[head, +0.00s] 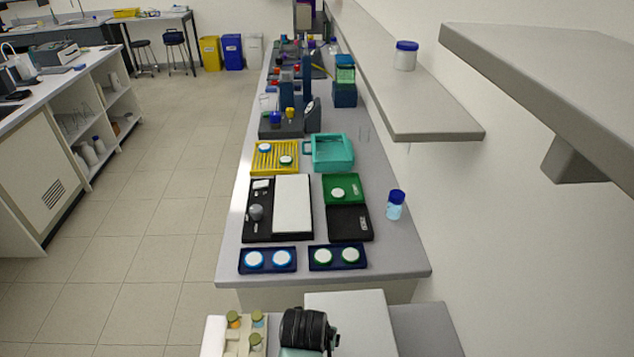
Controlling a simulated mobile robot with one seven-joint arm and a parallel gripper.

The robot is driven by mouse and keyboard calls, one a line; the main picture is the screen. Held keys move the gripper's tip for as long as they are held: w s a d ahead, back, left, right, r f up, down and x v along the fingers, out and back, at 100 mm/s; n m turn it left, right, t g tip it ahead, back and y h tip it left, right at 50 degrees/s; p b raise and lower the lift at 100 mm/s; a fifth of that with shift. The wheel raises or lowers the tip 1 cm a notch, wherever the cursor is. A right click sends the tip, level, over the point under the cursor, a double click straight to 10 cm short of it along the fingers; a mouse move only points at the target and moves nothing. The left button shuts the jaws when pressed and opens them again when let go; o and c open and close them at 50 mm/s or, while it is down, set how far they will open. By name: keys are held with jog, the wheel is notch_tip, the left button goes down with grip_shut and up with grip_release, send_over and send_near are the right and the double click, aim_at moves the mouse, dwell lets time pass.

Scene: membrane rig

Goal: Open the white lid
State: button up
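A flat white lid (292,204) lies level on the right part of a black rig (252,232) on the bench. It looks closed, and no gap shows under it at this size. To its left on the rig are a grey round knob (256,212) and a small white piece (261,184). A dark, rounded part of my arm shows at the bottom edge, well short of the bench. No gripper fingers show, so I cannot see whether the gripper is open or shut.
Two dark blue trays (296,267) with white discs lie in front of the rig. A green and black box (349,222) and a blue-capped bottle (396,204) stand right. A yellow rack (275,170) and teal box (347,151) stand behind. A shelf (436,131) overhangs at right.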

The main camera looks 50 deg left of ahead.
jog(key=shift+f, duration=0.1)
jog(key=shift+c, duration=0.2)
grip_shut()
dwell(1.3)
